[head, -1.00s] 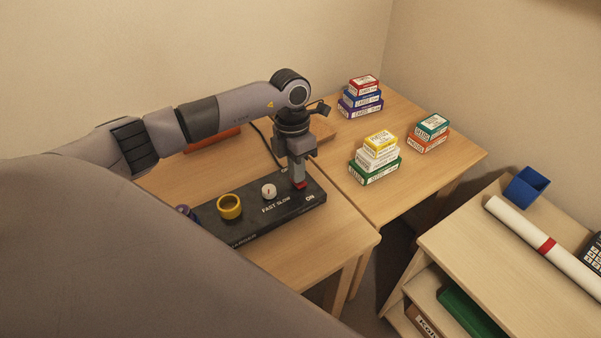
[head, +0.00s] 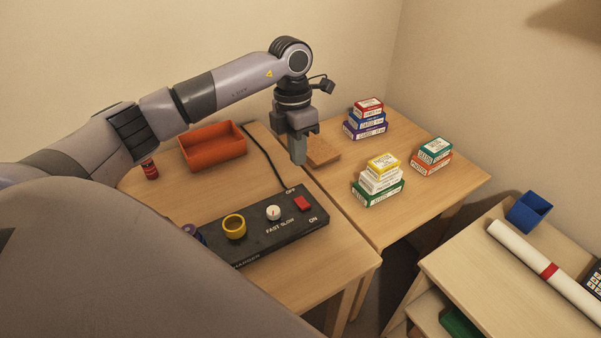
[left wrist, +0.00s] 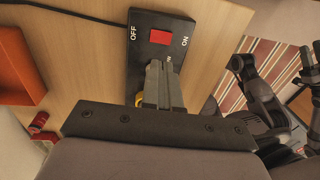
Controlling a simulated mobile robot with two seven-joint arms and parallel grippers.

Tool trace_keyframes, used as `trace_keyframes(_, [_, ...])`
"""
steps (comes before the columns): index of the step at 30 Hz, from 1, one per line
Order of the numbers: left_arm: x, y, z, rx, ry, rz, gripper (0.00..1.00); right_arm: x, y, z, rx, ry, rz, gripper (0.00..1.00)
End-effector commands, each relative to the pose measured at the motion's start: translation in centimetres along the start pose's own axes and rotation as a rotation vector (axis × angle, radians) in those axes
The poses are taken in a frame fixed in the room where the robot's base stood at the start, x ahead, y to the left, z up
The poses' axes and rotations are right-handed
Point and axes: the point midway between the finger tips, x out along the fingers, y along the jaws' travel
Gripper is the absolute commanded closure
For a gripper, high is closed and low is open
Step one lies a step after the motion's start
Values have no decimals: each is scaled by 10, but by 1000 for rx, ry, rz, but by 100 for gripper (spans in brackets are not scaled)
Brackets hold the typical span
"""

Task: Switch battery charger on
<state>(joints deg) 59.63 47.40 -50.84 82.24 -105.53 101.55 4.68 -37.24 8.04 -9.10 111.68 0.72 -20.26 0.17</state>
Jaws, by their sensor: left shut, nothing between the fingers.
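The black battery charger (head: 257,237) lies on the wooden desk at lower centre of the head view. Its red rocker switch (head: 302,203) sits at the right end, between the OFF and ON labels; it also shows in the left wrist view (left wrist: 160,37). I cannot tell for sure which side is pressed down. A white FAST/SLOW knob (head: 273,213) and a yellow ring (head: 234,226) are further left on the charger. My left gripper (head: 298,158) is shut and empty, raised above and behind the switch, apart from it.
An orange tray (head: 213,147) and a red battery (head: 150,170) are at the back left of the desk. A black cable (head: 262,152) runs behind the charger. Stacked card boxes (head: 379,181) stand on the right-hand table. A blue bin (head: 529,211) is at the right.

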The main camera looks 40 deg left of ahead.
Motion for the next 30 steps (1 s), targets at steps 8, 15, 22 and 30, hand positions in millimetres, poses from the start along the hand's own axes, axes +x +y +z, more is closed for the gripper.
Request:
trace_keyframes(8, [-30, 0, 0, 0, 0, 0, 100, 2, 0, 2, 0, -1, 0, 57])
trace_keyframes(15, [-32, 0, 0, 0, 1, -1, 100, 2, 0, 2, 0, -1, -1, 57])
trace_keyframes(22, [-30, -1, 0, 2, 0, 2, 100, 4, 0, 6, 0, -1, -1, 57])
trace_keyframes(30, [-30, -11, 2, 5, -4, 3, 100, 16, 0, 21, 0, 0, -1, 57])
